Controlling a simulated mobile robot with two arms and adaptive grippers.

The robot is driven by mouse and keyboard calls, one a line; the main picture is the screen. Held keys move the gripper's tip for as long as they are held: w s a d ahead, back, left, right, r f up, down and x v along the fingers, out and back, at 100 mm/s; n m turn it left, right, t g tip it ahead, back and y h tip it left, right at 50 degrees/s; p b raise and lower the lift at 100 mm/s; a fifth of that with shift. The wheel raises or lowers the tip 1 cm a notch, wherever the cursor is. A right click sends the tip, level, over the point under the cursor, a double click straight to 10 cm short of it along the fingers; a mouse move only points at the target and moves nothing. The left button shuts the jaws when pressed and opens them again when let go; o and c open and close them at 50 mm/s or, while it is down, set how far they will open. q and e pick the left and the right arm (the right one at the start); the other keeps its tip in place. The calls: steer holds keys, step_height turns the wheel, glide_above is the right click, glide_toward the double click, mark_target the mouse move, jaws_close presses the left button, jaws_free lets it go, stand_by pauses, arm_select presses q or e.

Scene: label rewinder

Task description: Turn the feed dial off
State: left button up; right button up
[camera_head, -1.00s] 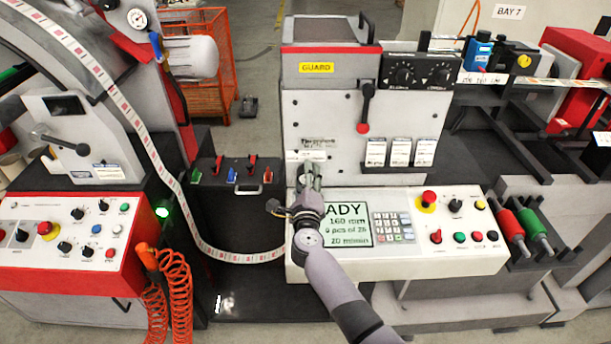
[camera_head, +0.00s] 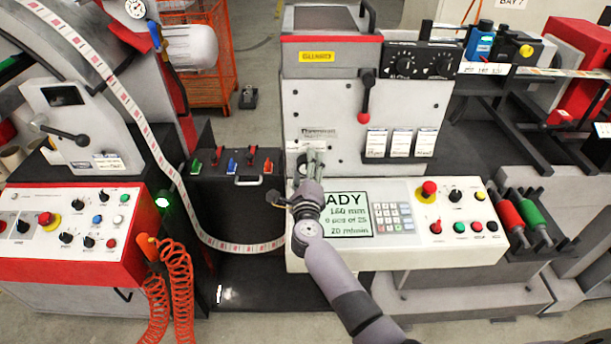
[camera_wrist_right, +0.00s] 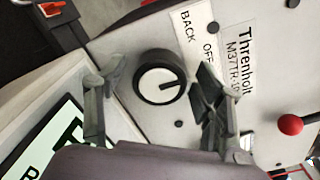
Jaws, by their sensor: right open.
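The feed dial (camera_wrist_right: 160,78) shows in the right wrist view as a round knob with a black rim, a pale face and a dark pointer bar. The bar points to the right of the picture. A label strip (camera_wrist_right: 196,36) beside it reads BACK and OFF; its right part is hidden by a finger. My right gripper (camera_wrist_right: 157,82) is open, with one finger on each side of the dial; I cannot tell whether they touch it. In the head view my right gripper (camera_head: 314,164) is at the upright panel and hides the dial. My left gripper is out of view.
Below the gripper is the sloped console with a READY screen (camera_head: 347,215), keypad (camera_head: 393,216) and red stop button (camera_head: 429,188). A red-knobbed lever (camera_head: 364,100) stands out from the panel. A box with toggle switches (camera_head: 236,165) is to the left.

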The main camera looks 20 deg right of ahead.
steer(key=v, duration=1.1)
steer(key=shift+s, duration=0.15)
steer(key=shift+s+a, duration=0.15)
steer(key=shift+s, duration=0.1)
